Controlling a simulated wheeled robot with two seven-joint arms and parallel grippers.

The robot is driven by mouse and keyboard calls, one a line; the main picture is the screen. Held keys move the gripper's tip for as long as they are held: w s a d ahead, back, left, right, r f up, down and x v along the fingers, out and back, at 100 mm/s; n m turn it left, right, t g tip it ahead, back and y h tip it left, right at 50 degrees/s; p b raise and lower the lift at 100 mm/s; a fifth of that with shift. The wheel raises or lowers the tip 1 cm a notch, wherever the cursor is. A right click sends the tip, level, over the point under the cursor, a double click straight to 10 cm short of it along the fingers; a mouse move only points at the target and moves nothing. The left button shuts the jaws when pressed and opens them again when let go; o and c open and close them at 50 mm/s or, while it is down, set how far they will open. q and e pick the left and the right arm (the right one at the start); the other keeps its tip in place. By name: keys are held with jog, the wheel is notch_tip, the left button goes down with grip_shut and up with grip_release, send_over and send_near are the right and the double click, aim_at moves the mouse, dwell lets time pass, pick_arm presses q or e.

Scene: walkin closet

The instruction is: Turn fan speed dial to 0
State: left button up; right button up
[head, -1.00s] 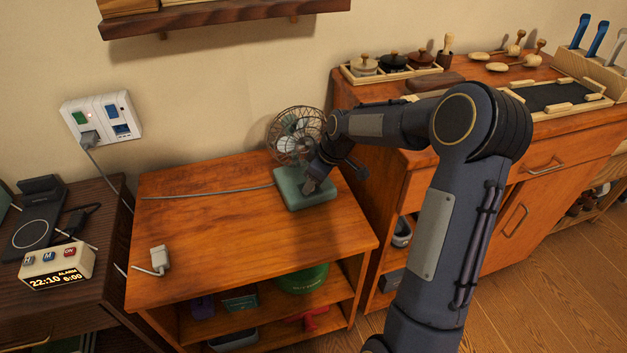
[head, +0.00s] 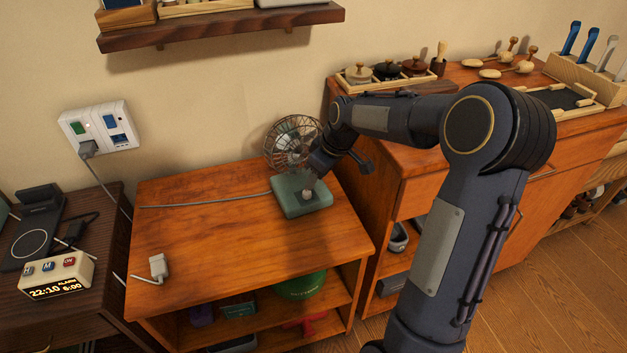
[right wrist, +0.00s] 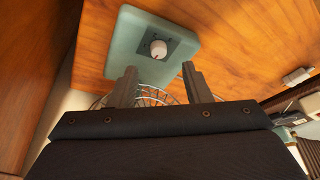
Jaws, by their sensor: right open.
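The desk fan has a wire cage (head: 291,143) and a pale green base (head: 290,200), and stands at the back right of the wooden shelf unit. Its round white speed dial (head: 308,195) sits on top of the base. In the right wrist view the dial (right wrist: 158,49) is on a dark square plate; its setting is too small to read. My right gripper (right wrist: 158,70) is open and empty, with its fingers apart on either side below the dial in that view, not closed on it. In the head view the right gripper (head: 313,180) is just behind the dial. My left gripper is not in view.
A grey cable (head: 215,200) runs from the fan across the unit's top (head: 240,240). A taller cabinet (head: 395,160) stands close on the right. An alarm clock (head: 57,275) is at left. The unit's front top is clear.

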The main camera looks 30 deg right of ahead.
aim_at(307, 193)
jog(key=w+f+m+h, duration=0.1)
jog(key=f+m, duration=0.1)
jog(key=m, duration=0.2)
jog(key=a+f+m+h+b, duration=0.1)
jog(key=f+m+h, duration=0.1)
jog(key=m, duration=0.2)
jog(key=w+a+f+m+h+b, duration=0.1)
jog(key=f+m, duration=0.1)
jog(key=m, duration=0.2)
jog(key=shift+w+f+h, duration=0.25)
jog(key=shift+w+h, duration=0.05)
jog(key=shift+w, duration=0.05)
jog(key=shift+c, duration=0.4)
grip_shut()
jog(key=shift+n, duration=0.8)
jog(key=shift+o, duration=0.4)
grip_release()
